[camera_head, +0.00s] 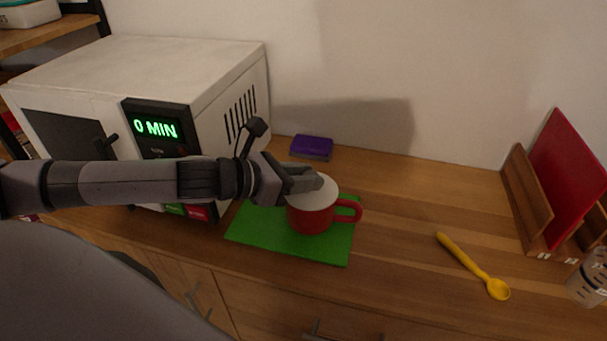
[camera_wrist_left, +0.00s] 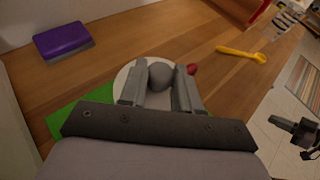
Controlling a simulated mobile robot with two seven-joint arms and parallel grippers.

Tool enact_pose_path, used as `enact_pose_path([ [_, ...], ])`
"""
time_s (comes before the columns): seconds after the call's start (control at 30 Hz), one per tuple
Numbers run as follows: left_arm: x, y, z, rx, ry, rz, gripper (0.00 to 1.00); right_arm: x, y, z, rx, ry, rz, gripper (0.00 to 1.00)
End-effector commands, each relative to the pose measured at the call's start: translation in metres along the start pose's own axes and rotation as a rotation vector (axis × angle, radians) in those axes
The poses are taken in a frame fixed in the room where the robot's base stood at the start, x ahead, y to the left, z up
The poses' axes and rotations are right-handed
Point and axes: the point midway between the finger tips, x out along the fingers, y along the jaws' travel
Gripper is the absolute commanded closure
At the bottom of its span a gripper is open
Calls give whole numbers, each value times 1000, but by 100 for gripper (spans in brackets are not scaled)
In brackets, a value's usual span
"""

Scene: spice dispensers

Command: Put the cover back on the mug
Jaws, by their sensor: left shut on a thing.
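The red mug (camera_head: 312,218) stands upright on a green mat (camera_head: 255,228), its handle pointing right. The pale round cover (camera_head: 324,190) is over the mug's mouth and looks level; I cannot tell whether it rests fully on the rim. My left gripper (camera_head: 313,181) is shut on the cover's grey knob. In the left wrist view, the knob (camera_wrist_left: 161,76) is between the two fingers, with the pale cover (camera_wrist_left: 126,78) beneath and a bit of red handle (camera_wrist_left: 191,69) beyond. My right gripper (camera_wrist_left: 300,137) seems to show at the right edge of the wrist view, apart from the mug.
A white microwave (camera_head: 150,75) reading 0 MIN stands at the left, behind my left arm. A purple sponge (camera_head: 312,146) lies behind the mat. A yellow spoon (camera_head: 470,265) lies to the right, before a wooden rack with a red board (camera_head: 570,165). Counter between mug and spoon is clear.

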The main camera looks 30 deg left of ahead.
Motion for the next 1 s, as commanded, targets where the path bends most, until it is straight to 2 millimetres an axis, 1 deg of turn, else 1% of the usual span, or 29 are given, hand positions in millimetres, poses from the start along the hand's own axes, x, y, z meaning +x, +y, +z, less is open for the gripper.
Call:
enact_pose_path([
  [0.1, 0, 0, 0, 0, -1, 0, 98, 0, 0, 0, 0, 0, 0, 100],
  [0.13, 0, 0, 0, 0, -1, 0, 62, 0, 0, 0, 0, 0, 0, 100],
  [0.17, 0, 0, 0, 0, -1, 0, 52, 0, 0, 0, 0, 0, 0, 100],
  [0.2, 0, 0, 0, 0, -1, 0, 39, 0, 0, 0, 0, 0, 0, 100],
  [0.5, 0, 0, 0, 0, 0, 0, 38, 0, 0, 0, 0, 0, 0, 100],
  [0.63, -6, 1, -1, 1, 1, 2, 38, 1, 0, 1, 0, 0, 0, 100],
  [0.77, -18, 1, -1, 2, 2, 2, 38, 2, 0, 3, 0, 0, 0, 100],
  [1.0, -47, 1, -2, 4, 3, 2, 38, 7, 0, 9, 0, 0, 0, 100],
])
